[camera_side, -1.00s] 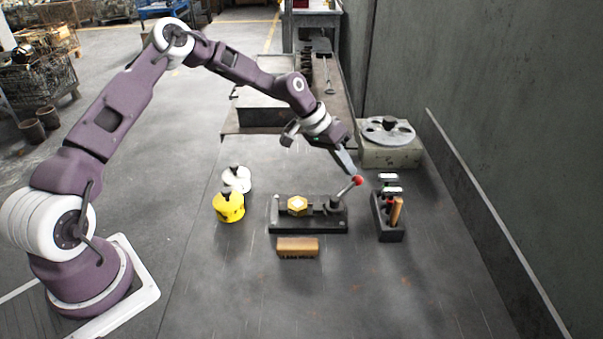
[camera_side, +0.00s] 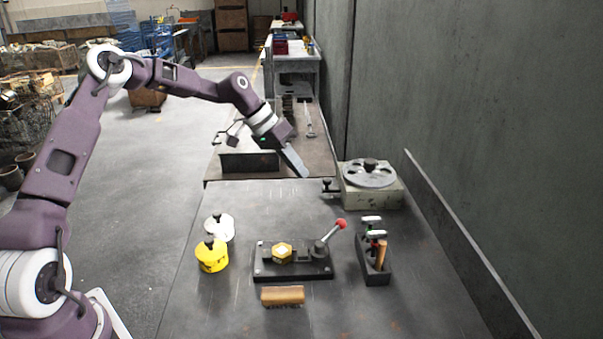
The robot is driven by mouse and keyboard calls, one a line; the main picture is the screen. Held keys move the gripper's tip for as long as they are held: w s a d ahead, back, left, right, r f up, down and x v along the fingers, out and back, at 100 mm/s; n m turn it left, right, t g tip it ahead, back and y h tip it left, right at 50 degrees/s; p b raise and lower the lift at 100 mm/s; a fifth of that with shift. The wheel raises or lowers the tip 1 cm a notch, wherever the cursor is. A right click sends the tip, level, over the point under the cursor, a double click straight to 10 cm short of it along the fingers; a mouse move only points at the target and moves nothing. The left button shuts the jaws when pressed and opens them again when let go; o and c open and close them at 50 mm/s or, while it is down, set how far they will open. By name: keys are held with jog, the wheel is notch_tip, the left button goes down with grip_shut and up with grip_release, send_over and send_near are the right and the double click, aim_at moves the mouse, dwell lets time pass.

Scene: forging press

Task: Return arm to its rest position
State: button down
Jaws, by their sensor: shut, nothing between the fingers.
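My gripper (camera_side: 304,174) is shut and empty. It hangs in the air above the table, behind the black clamp fixture (camera_side: 292,260) as seen here, and touches nothing. The fixture holds a brass hexagonal piece (camera_side: 282,252). Its lever with a red ball knob (camera_side: 341,224) leans up to the right, clear of my fingers.
A yellow pot (camera_side: 211,256) and a white pot (camera_side: 220,227) stand left of the fixture. A wooden block (camera_side: 283,296) lies in front. A black tool holder (camera_side: 375,266) stands right. A grey box with a round disc (camera_side: 369,175) stands near my gripper, beside the wall.

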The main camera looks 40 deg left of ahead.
jog(key=s+d+r+m+g+y, duration=0.1)
jog(key=s+d+r+y, duration=0.3)
jog(key=s, duration=0.4)
jog(key=s+d+r+y, duration=0.1)
jog(key=s+d+r, duration=0.2)
jog(key=s+r, duration=0.5)
jog(key=s+n+t, duration=0.2)
jog(key=s, duration=2.1)
jog(key=shift+s+d+r, duration=0.15)
jog(key=shift+d+r, duration=0.2)
jog(key=shift+d, duration=0.05)
